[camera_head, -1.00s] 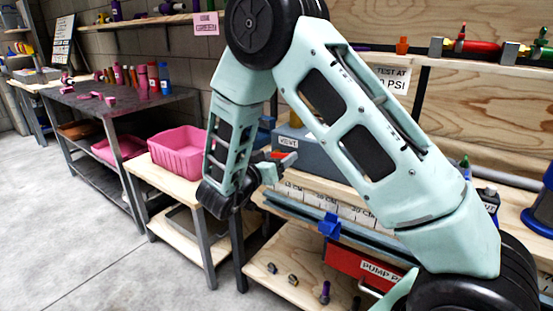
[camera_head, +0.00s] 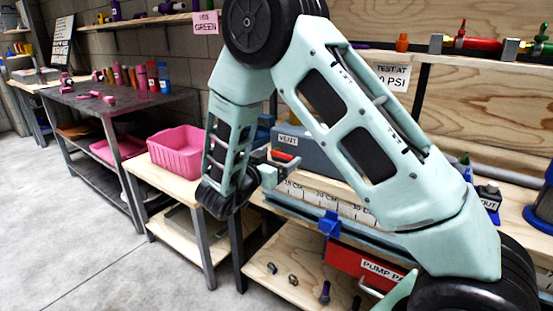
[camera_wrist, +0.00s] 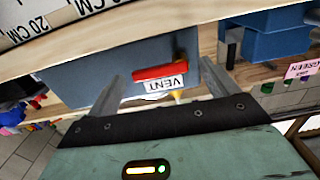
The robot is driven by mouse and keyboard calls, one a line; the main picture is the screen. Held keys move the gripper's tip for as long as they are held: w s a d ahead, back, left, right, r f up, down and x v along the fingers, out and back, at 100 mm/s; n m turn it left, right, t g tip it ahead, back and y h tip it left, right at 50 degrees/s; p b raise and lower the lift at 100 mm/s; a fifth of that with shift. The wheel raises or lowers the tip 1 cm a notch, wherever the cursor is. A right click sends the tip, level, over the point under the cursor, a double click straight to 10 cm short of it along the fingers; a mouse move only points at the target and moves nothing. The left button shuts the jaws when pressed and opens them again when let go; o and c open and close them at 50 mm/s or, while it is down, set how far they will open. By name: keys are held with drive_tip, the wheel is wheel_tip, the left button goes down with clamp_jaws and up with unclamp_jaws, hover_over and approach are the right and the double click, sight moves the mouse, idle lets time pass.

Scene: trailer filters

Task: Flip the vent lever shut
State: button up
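The vent lever is a red bar (camera_wrist: 160,72) on the face of a blue-grey box (camera_wrist: 90,62), just above a white VENT label (camera_wrist: 165,86) that reads upside down in the wrist view. A yellowish piece shows below the label. My gripper (camera_wrist: 161,67) is open, with one finger on each side of the lever and label and a gap to each. I cannot tell whether the fingertips touch the box. In the head view, my gripper (camera_head: 284,164) is beside the red lever (camera_head: 282,155), partly hidden by my arm; the box's VENT label (camera_head: 288,140) shows above it.
A ruler strip (camera_head: 325,197) and a blue clamp (camera_head: 329,224) lie along the bench front below the box. A pink bin (camera_head: 178,150) stands on the lower bench to the left. A red pump box (camera_head: 365,268) sits beneath. Open floor is at left.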

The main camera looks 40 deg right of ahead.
drive_tip(key=p+v, duration=0.1)
drive_tip(key=v, duration=1.6)
drive_tip(key=shift+a, duration=0.2)
